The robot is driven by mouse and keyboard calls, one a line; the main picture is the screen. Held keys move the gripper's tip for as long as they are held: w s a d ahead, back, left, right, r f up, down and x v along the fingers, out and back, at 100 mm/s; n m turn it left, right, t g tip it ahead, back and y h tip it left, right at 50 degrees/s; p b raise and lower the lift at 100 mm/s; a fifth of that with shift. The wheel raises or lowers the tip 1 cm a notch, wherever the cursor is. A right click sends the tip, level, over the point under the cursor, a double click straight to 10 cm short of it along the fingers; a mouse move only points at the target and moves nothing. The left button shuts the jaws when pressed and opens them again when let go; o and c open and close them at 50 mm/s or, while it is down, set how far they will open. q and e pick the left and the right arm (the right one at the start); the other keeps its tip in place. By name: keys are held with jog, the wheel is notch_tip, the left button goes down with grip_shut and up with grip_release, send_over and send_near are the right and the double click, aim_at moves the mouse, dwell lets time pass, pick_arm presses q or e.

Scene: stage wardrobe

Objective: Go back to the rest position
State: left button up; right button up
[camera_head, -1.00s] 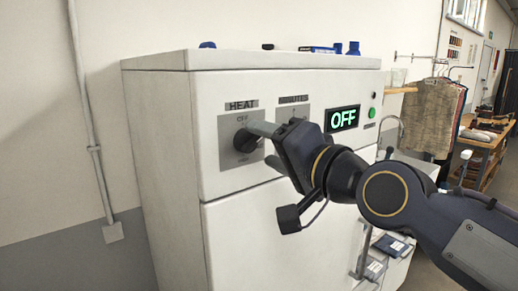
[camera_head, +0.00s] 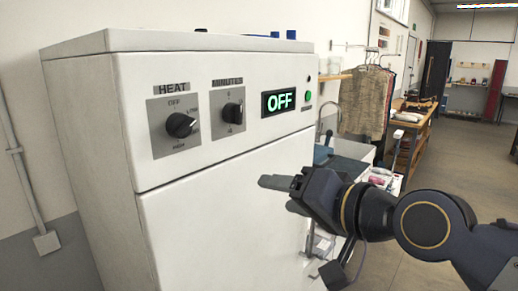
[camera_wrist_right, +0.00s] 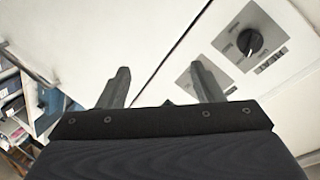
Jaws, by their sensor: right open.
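My right gripper (camera_head: 279,189) is in front of the white cabinet (camera_head: 225,215), below and to the right of the knobs, and touches none of them. Its two fingers (camera_wrist_right: 160,85) stand apart in the right wrist view, with nothing between them. The HEAT knob (camera_head: 180,125) is a black dial on a grey plate; it also shows in the right wrist view (camera_wrist_right: 250,41). The MINUTES knob (camera_head: 233,112) is to its right. The display (camera_head: 279,101) reads OFF in green. My left gripper is not in view.
A green button (camera_head: 308,97) is right of the display. Blue items (camera_head: 291,34) stand on the cabinet top. Behind my right arm are a sink area, a clothes rack with garments (camera_head: 366,100) and a wooden bench (camera_head: 410,135). Open floor (camera_head: 465,160) lies to the right.

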jog(key=s+d+f+g+h, duration=0.1)
jog(key=s+d+f+h, duration=0.15)
jog(key=d+f, duration=0.45)
jog(key=s+d+f+g+h, duration=0.1)
jog(key=s+d+f+h, duration=0.1)
jog(key=s+d+f, duration=0.5)
jog(key=s+d+f+g+h, duration=0.1)
jog(key=s+f, duration=0.3)
jog(key=f, duration=0.3)
jog(key=s+d+f+g+h, duration=0.1)
jog(key=s+f, duration=0.3)
jog(key=f, duration=0.4)
jog(key=shift+s+d+g, duration=0.2)
jog(key=shift+d+g, duration=0.4)
jog(key=shift+d, duration=0.2)
